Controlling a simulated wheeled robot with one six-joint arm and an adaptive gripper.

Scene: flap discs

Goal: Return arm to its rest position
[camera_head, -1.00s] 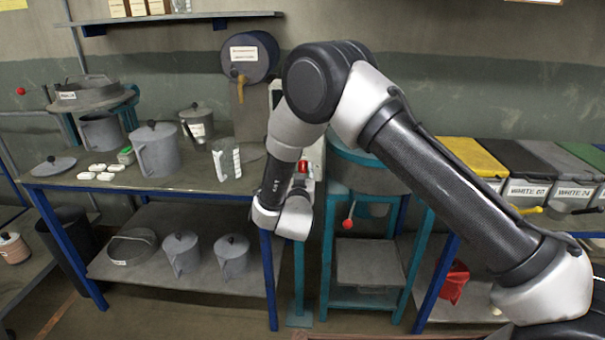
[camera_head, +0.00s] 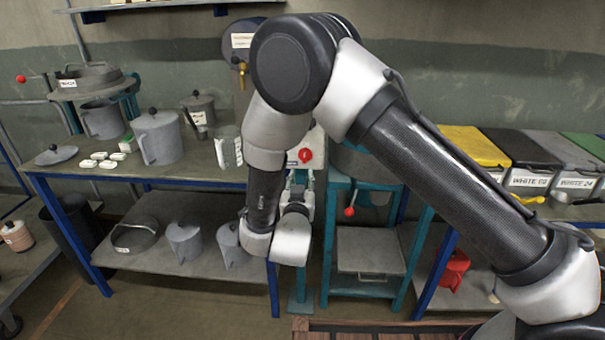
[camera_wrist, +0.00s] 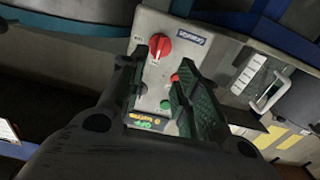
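My arm (camera_head: 440,180) is bent, its elbow high in the middle of the head camera view and its forearm hanging down. My gripper (camera_head: 299,188) shows partly beyond the wrist, below the grey control box. In the wrist view my gripper (camera_wrist: 160,95) has its two dark fingers apart, with nothing held between them. The control box (camera_wrist: 150,45), with a red knob (camera_wrist: 160,46) and small red and green buttons, shows beyond and between the fingers. I cannot tell how far the fingertips are from it.
A workbench (camera_head: 200,172) with grey pots, lids and white pieces stands at left. A teal stand (camera_head: 370,290) is behind my arm. Lidded bins (camera_head: 530,180) are at right. A wooden slatted surface (camera_head: 400,328) lies at the bottom edge.

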